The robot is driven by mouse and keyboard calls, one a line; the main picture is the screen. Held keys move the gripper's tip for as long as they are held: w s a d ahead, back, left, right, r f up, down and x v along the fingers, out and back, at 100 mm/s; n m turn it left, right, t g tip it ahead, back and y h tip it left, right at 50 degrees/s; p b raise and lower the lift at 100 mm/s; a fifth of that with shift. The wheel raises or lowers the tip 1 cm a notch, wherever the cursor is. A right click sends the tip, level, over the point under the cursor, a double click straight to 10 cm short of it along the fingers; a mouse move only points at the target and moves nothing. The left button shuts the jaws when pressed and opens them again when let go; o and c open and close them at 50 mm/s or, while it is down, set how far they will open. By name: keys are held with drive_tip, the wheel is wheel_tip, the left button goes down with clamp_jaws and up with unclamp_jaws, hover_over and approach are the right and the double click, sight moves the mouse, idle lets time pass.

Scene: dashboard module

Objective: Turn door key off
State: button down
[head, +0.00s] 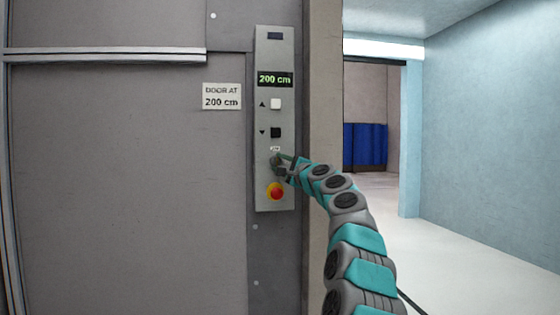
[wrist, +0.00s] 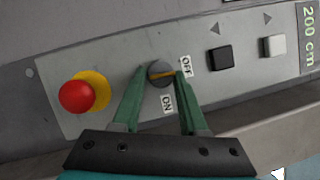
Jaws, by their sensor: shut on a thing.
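The ON label (wrist: 167,104) sits below the knob. My gripper (wrist: 161,74) has its two green fingers on either side of the knob and is shut on it. In the head view my gripper (head: 284,165) is at the lower part of the grey control panel (head: 267,140) and largely covers the switch.
A red emergency button (head: 275,192) on a yellow base is just below my gripper. Above are a black down button (head: 275,132), a white up button (head: 276,104) and a display (head: 275,79) reading 200 cm. A "DOOR AT 200 cm" sign (head: 222,97) is left. Open floor lies right.

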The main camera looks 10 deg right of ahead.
drive_tip(key=shift+n, duration=0.5)
drive_tip(key=shift+c, duration=2.2)
unclamp_jaws()
drive_tip(key=b+v, duration=0.2)
drive_tip(key=v, duration=0.5)
drive_tip(key=shift+s+d, duration=0.15)
drive_tip(key=shift+s, duration=0.2)
drive_tip(key=shift+r, duration=0.1)
